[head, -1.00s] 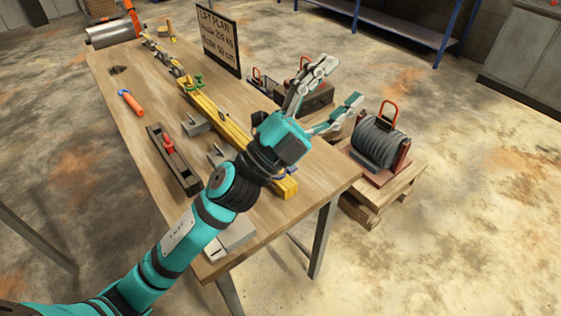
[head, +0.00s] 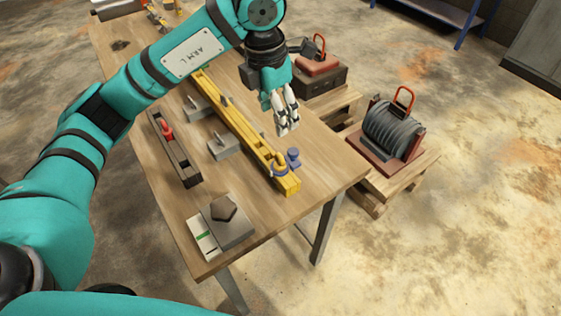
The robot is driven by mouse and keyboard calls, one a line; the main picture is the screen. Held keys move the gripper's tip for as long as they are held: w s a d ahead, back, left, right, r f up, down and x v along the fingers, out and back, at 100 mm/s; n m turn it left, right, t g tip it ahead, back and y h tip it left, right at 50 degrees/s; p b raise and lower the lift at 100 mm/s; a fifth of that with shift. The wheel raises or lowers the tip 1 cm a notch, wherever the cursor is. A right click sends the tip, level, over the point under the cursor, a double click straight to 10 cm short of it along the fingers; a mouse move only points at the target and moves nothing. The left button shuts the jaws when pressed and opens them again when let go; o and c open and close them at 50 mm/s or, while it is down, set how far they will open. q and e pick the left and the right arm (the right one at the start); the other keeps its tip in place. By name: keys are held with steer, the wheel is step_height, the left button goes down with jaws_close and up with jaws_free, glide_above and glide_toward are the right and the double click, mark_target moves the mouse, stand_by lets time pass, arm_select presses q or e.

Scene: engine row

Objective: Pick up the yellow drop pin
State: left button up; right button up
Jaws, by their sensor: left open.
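A yellow beam (head: 237,117) lies along the wooden table (head: 218,182). At its near end is a small yellow piece (head: 280,161), perhaps the yellow drop pin; I cannot tell for certain. A blue-purple knobbed piece (head: 293,158) stands beside it. My left gripper (head: 286,130) points down to the right of the beam, just beyond these pieces in the picture. It is open, with its fingers fairly close together and nothing seen between them. My left arm hides part of the far table. My right gripper is not in view.
A dark tray with a red piece (head: 177,150) lies left of the beam. Grey blocks (head: 224,145) sit between them. A grey block with a dark pentagonal top (head: 228,222) is at the near edge. A cable drum (head: 392,132) stands on a pallet to the right.

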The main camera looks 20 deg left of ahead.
arm_select(q)
steer(key=p, duration=0.2)
glide_above(279, 154)
steer(key=f, duration=0.8)
steer(key=shift+s+d+f, duration=0.2)
steer(key=shift+s, duration=0.05)
steer(key=shift+f+p, duration=0.35)
steer(key=shift+f, duration=0.25)
steer(key=shift+f+p, duration=0.25)
steer(key=shift+p, duration=0.05)
step_height(279, 154, down, 4)
steer(key=shift+w+a+r+p, duration=0.15)
steer(key=shift+p, duration=0.8)
steer(key=shift+w+f, duration=0.1)
steer(key=shift+f, duration=0.4)
jaws_close()
